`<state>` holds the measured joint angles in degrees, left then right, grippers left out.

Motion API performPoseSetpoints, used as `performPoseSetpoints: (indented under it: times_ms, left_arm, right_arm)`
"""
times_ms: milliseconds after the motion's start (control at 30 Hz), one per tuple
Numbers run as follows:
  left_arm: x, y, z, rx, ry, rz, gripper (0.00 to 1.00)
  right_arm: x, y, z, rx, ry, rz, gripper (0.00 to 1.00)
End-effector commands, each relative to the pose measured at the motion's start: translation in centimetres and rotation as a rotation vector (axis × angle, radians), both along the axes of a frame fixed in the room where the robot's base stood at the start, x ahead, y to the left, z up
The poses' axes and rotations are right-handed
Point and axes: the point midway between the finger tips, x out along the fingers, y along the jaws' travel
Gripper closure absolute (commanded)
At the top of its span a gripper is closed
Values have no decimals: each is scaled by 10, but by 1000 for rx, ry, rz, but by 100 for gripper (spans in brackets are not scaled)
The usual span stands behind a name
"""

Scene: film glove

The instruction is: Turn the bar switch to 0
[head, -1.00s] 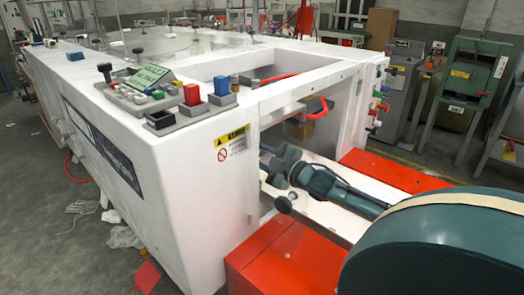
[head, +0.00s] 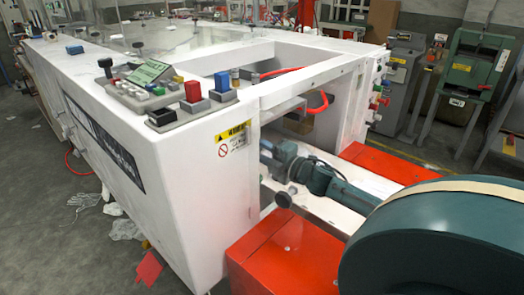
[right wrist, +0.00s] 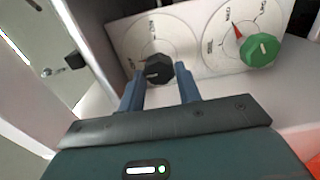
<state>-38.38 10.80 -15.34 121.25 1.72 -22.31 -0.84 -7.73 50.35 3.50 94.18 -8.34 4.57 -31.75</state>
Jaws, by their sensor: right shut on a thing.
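A black faceted knob (right wrist: 158,70), which I take to be the bar switch, sits on a white round dial plate (right wrist: 125,38) in the right wrist view. A pale mark shows on its face, but the dial lettering is too small to read surely. My right gripper (right wrist: 160,88) is shut on this knob, with one blue finger at each side. In the head view my right gripper (head: 274,160) reaches into the white machine's open end; its fingertips and the knob are hidden behind the machine wall. My left gripper is not in view.
A green knob (right wrist: 260,50) with a red pointer sits on a second dial just right of the black one. Red blocks (head: 285,250) flank the opening. The white machine (head: 200,190) encloses the work area.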

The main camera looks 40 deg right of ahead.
Motion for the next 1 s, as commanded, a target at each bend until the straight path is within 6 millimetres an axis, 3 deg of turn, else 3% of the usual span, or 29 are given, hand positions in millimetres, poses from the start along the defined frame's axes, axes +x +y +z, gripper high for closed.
performPoseSetpoints:
  times_ms: [400,433,633,700,1000]
  left_arm:
    - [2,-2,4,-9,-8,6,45]
    - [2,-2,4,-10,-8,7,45]
    - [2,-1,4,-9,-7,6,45]
    - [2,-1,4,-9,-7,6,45]
    - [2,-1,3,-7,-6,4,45]
  right_arm:
    - [0,0,-1,-11,0,1,89]
    - [0,0,-1,-11,0,1,66]
    - [0,0,-1,-10,0,0,49]
    - [0,0,0,-9,0,0,45]
    - [-3,0,-1,-8,0,0,45]
